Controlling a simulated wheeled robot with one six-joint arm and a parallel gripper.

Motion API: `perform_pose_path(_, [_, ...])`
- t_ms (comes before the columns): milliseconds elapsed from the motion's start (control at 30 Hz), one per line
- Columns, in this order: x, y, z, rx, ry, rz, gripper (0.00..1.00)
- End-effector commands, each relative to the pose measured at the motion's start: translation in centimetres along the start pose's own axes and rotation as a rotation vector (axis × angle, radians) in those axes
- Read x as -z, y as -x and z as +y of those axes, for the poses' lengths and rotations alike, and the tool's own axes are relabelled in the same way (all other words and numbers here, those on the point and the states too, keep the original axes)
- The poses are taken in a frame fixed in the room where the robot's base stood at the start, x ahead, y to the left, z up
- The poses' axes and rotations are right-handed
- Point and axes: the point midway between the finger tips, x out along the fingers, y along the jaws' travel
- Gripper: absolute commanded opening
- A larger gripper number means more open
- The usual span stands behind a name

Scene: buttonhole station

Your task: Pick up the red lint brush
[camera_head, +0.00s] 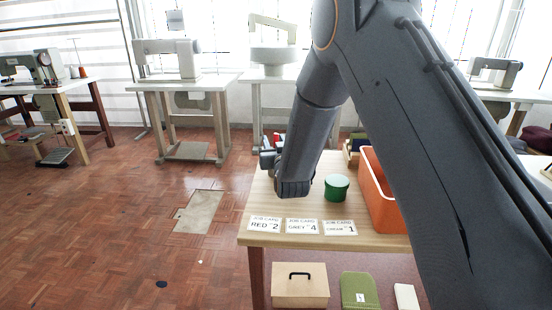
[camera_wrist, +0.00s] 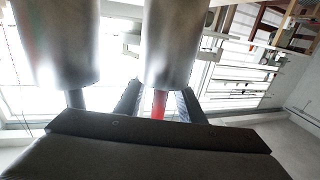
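My gripper (camera_head: 268,160) is low over the left part of the wooden table and points away from the head camera. In the wrist view its two dark fingers (camera_wrist: 160,98) stand apart and look open, with their tips hidden behind a shiny metal cylinder (camera_wrist: 172,40). A narrow red piece (camera_wrist: 159,103), likely the red lint brush, shows between the fingers with a gap on each side. In the head view a small red bit (camera_head: 277,138) shows just beyond the gripper. Most of the brush is hidden, and I see no contact.
A second metal cylinder (camera_wrist: 55,40) fills the upper left of the wrist view. A green round tin (camera_head: 336,187) and an orange bin (camera_head: 381,205) stand right of the gripper. Job cards (camera_head: 301,227) line the table's front edge. Open floor lies left of the table.

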Motion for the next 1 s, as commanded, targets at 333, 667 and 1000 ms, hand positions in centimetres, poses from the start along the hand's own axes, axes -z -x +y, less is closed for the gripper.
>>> perform_pose_path(333, [-0.07, -0.68, 0.02, 0.000, 0.000, -0.002, 0.32])
perform_pose_path(667, [-0.05, -0.67, 0.01, 0.000, 0.000, -0.001, 0.00])
perform_pose_path(1000, [0.89, -0.69, 0.00, 0.000, 0.000, 0.001, 0.00])
